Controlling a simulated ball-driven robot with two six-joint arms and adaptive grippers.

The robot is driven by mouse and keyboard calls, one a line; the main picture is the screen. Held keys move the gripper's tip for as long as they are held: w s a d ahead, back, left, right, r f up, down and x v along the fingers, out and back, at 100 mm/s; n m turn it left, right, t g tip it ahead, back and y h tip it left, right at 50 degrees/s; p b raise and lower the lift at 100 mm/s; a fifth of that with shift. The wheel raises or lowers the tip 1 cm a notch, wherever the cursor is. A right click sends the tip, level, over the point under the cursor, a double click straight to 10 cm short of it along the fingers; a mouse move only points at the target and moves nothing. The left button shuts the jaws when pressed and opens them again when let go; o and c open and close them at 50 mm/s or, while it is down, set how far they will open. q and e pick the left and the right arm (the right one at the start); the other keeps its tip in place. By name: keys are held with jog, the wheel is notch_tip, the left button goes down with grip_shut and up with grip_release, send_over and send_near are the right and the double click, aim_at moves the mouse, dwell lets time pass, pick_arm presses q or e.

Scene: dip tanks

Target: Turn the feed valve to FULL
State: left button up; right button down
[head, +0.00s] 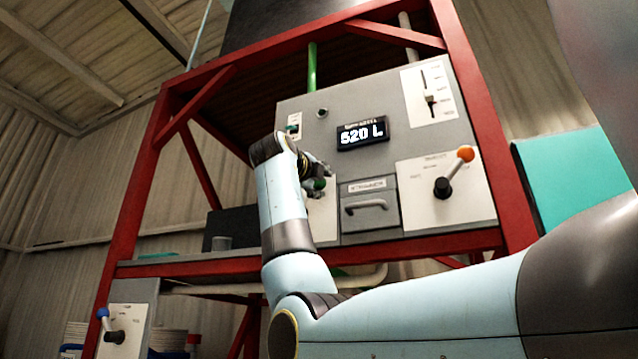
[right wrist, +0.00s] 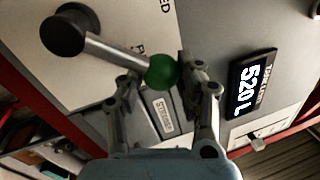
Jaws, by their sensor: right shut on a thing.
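The feed valve is a lever with a metal rod (right wrist: 118,55), a black hub (right wrist: 65,30) and a green ball knob (right wrist: 162,71), on a pale plate (right wrist: 95,75) whose lettering is partly cut off. In the head view the green knob (head: 319,184) shows at the panel, with my right gripper (head: 318,174) around it and my arm hiding the hub and much of the plate. In the right wrist view my right gripper (right wrist: 163,85) is shut on the green knob, one finger on each side. My left gripper is out of view.
The grey panel carries a display reading 520 L (head: 362,134), a handled drawer (head: 370,208), an orange-knobbed lever (head: 442,187) and a slider (head: 430,97). A red frame (head: 135,200) surrounds it. A blue-knobbed lever (head: 114,337) sits lower left.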

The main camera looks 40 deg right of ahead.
jog(key=shift+w+f, duration=0.35)
jog(key=shift+f, duration=0.35)
jog(key=c, duration=0.9)
grip_release()
jog(key=o, duration=0.4)
jog(key=shift+w+r, duration=0.1)
jog(key=shift+w, duration=0.05)
jog(key=shift+o, duration=0.2)
jog(key=shift+s+r, duration=0.1)
jog(key=shift+s, duration=0.1)
jog(key=shift+s+a, duration=0.1)
jog(key=shift+a, duration=0.1)
jog(key=v, duration=1.1)
jog(key=shift+a, duration=0.25)
